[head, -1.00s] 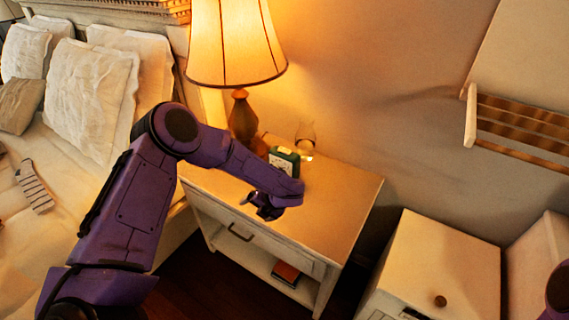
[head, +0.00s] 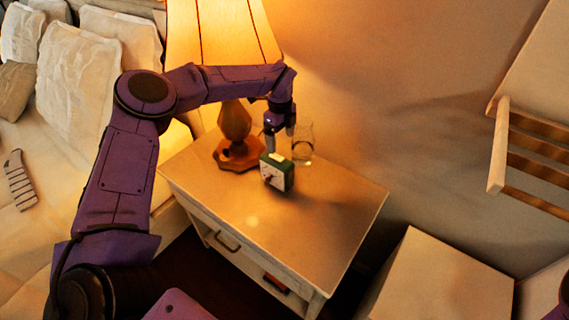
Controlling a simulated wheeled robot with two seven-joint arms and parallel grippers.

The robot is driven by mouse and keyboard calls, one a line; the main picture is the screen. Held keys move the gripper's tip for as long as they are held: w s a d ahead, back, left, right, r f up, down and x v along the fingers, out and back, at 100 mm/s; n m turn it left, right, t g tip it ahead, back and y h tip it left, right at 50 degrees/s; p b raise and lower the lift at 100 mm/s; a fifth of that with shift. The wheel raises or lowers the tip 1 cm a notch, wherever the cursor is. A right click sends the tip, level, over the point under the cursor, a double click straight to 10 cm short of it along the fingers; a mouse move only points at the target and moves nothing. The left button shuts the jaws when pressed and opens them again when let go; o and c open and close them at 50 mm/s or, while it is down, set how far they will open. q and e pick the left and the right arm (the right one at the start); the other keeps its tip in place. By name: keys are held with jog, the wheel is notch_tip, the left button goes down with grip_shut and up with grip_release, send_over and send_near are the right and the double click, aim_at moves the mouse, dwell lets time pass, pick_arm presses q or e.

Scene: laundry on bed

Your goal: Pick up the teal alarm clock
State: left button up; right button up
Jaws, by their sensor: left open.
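The teal alarm clock (head: 277,173), a small green box with a white face, stands upright on the nightstand (head: 300,225) in the head view. My left gripper (head: 280,142) points down from above, with its fingers just above and behind the clock. It is open, and nothing shows between its fingers. Whether a finger touches the clock I cannot tell. My right gripper is not in view.
A lit lamp (head: 235,125) stands close to the left of the clock. A clear glass (head: 303,145) stands right behind it. The nightstand top is clear in front and to the right. The bed (head: 60,195) lies at the left.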

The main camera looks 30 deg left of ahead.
aim_at(277, 156)
pick_arm(q)
jog(key=f+p, duration=0.1)
jog(key=f, duration=0.2)
jog(key=s+f+p, duration=0.1)
jog(key=f, duration=0.2)
jog(key=f+p, duration=0.1)
jog(key=f, duration=0.2)
jog(key=shift+s+a, duration=0.2)
jog(key=shift+a, duration=0.2)
jog(key=shift+f, duration=0.4)
jog(key=c, duration=1.4)
